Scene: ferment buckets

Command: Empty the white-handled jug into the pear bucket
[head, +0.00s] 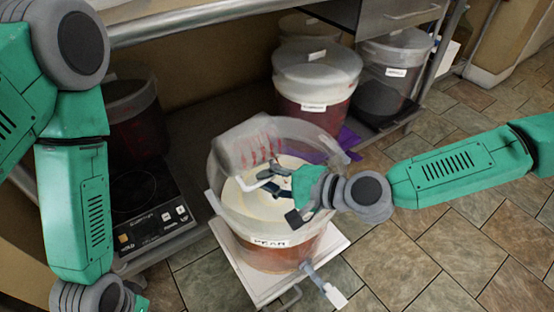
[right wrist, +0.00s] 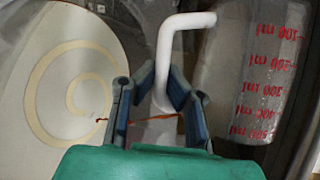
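The pear bucket (head: 275,258), clear with a "PEAR" label, stands open with pale cream contents marked by a tan spiral, which also shows in the right wrist view (right wrist: 75,90). The clear jug (head: 246,147) with red volume marks is tipped over inside the bucket's upper rim; its marks read upside down in the right wrist view (right wrist: 265,75). I cannot make out liquid in it. My right gripper (head: 277,183) is shut on the jug's white handle (right wrist: 170,50), one finger on each side. My left arm hangs at the left; its gripper fingers are out of frame.
The bucket stands on a white board (head: 240,270) with a tap (head: 330,290) at its front. Lidded buckets (head: 315,70) (head: 395,50) stand behind on the lower shelf. Tiled floor is free at the right.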

